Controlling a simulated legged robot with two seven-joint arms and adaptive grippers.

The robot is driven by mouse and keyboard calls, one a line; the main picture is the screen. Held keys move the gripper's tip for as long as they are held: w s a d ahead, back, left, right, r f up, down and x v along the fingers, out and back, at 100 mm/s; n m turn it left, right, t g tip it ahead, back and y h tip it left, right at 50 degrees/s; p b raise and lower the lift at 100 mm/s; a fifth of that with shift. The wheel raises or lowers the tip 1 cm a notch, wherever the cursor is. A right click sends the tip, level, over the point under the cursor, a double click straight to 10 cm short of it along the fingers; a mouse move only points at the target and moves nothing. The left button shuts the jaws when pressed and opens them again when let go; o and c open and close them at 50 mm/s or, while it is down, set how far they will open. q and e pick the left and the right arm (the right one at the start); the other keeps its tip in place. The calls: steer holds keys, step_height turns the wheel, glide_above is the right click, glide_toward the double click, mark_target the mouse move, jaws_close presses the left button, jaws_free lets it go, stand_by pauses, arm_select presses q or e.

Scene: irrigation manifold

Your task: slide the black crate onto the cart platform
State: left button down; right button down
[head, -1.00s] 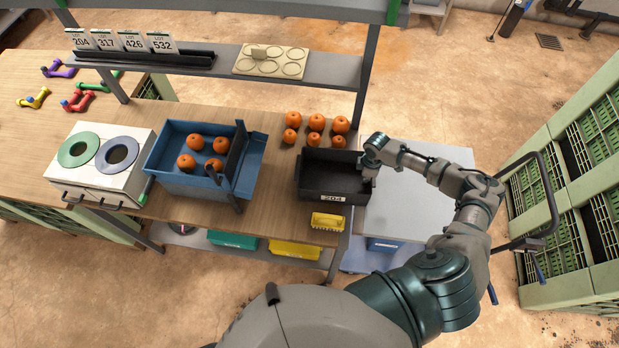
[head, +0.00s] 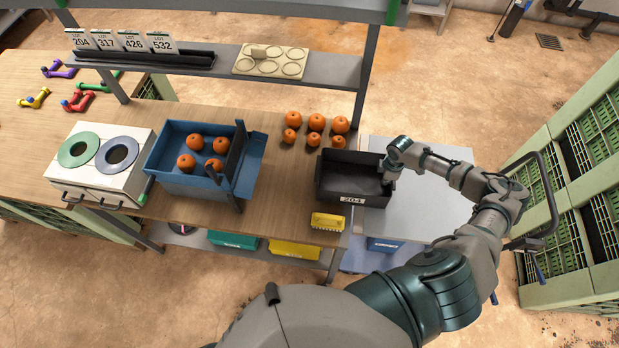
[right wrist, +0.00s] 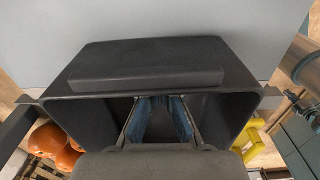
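The black crate (head: 349,186), labelled 204, stands upright and looks empty. It straddles the seam between the wooden bench and the grey cart platform (head: 432,208), its right part over the platform. My right gripper (head: 387,181) is at the crate's right wall, its fingers reaching down inside. In the right wrist view the blue-padded fingers (right wrist: 163,119) are inside the crate (right wrist: 145,62), close to that wall. Their tips are partly hidden by the rim, and I cannot tell how far they are closed. My left gripper is not in view.
Several oranges (head: 316,122) lie behind the crate, and a yellow brush-like item (head: 327,221) lies in front. A blue bin (head: 189,177) with oranges stands left. The cart handle (head: 548,195) rises at the right, beside green crates (head: 580,155). The platform's right part is clear.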

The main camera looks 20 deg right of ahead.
steer(key=shift+s+d, duration=0.6)
steer(key=shift+d, duration=0.35)
steer(key=shift+s+d, duration=0.55)
steer(key=shift+d, duration=0.4)
steer(key=shift+s+d, duration=1.05)
steer(key=shift+d, duration=0.65)
steer(key=shift+s+d, duration=1.05)
steer(key=shift+d, duration=0.65)
steer(key=shift+s+d, duration=1.05)
steer(key=shift+d, duration=0.65)
steer(key=shift+s+d, duration=0.95)
steer(key=shift+d, duration=0.6)
steer(key=shift+s+d, duration=0.95)
steer(key=shift+d, duration=0.55)
steer(key=shift+s+d, duration=0.95)
steer(key=shift+d, duration=0.6)
steer(key=shift+w+a, duration=0.65)
steer(key=shift+a, duration=0.35)
steer(key=shift+w+a, duration=0.6)
steer(key=shift+a, duration=0.4)
step_height(320, 180, up, 12)
